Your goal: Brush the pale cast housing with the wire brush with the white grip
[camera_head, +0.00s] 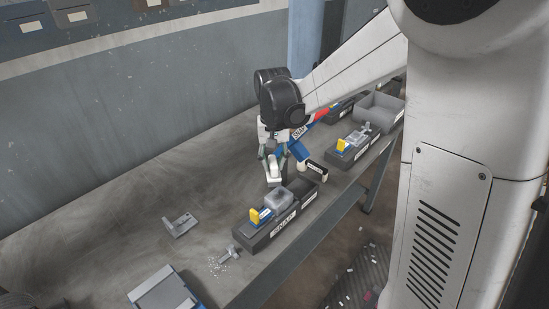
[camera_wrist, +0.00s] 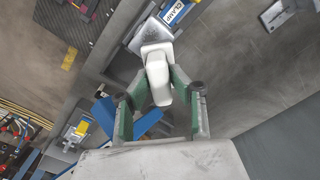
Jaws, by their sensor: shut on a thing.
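The wire brush with the white grip is in my gripper (camera_head: 273,160). Its white grip (camera_head: 274,172) points down in the head view, and it shows between the green-and-grey fingers in the wrist view (camera_wrist: 159,84). My gripper is shut on this grip. A pale grey, box-like piece, apparently the cast housing (camera_head: 280,198), is in a dark labelled bin (camera_head: 283,230) just below and right of the brush. In the wrist view a grey speckled surface (camera_wrist: 153,32) lies right beyond the brush's wide end. Whether the brush touches the housing, I cannot tell.
A yellow-and-blue piece (camera_head: 261,214) is at the near end of the bin. A grey bracket (camera_head: 180,224) and a blue-edged tray (camera_head: 163,291) lie to the left. More bins (camera_head: 352,151) stand at the right along the bench edge. The bench at left is largely clear.

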